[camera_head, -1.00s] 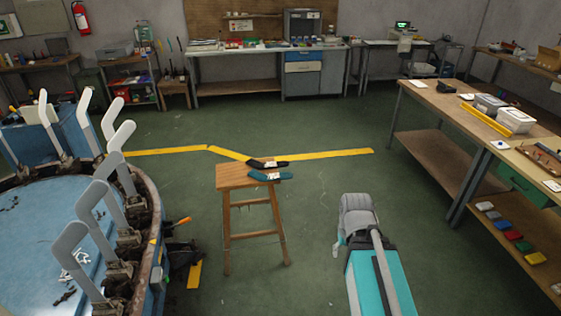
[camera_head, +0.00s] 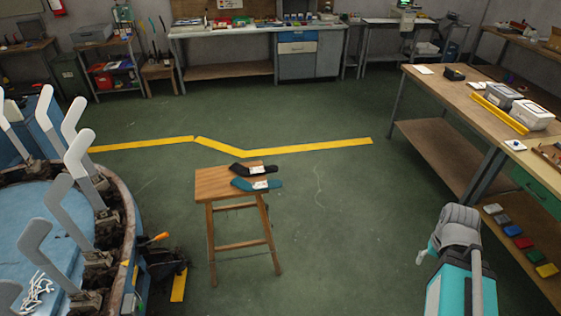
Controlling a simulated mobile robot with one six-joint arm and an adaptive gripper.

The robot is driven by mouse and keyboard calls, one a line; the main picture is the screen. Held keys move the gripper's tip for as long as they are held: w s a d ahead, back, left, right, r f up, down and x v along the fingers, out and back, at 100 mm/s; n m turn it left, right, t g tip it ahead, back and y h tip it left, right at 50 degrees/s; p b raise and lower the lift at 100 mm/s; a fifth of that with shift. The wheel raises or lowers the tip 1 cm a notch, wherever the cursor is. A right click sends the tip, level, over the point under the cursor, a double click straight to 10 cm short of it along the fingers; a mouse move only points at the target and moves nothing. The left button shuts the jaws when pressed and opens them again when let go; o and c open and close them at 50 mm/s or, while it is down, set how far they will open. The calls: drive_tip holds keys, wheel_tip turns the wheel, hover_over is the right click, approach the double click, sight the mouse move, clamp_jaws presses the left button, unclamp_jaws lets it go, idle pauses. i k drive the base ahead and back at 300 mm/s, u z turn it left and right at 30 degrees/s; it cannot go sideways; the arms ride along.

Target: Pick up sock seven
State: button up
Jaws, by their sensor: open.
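Two socks lie flat and side by side on a wooden stool (camera_head: 209,186): a dark, near-black sock (camera_head: 240,169) behind and a teal sock (camera_head: 245,184) in front. Each has a pale label, too small to read, so I cannot tell which is sock seven. My gripper (camera_head: 424,256) is at the lower right, well away from the stool. Only a small pale part of it shows beside my grey wrist; it is open, and I see nothing held.
A round blue-topped machine (camera_head: 58,205) with upright grey sock forms (camera_head: 75,165) stands at the left. A workbench (camera_head: 455,112) runs along the right, with small coloured bins (camera_head: 525,243) on its lower shelf. Green floor is clear between stool and workbench.

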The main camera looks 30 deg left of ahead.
sight(238, 168)
drive_tip(key=z, duration=0.05)
drive_tip(key=i, duration=1.35)
drive_tip(key=u, duration=0.9)
drive_tip(key=i, duration=0.45)
drive_tip(key=u, duration=0.35)
drive_tip(key=k, duration=0.9)
drive_tip(key=u, duration=0.25)
drive_tip(key=i, duration=0.1)
drive_tip(key=z, duration=0.15)
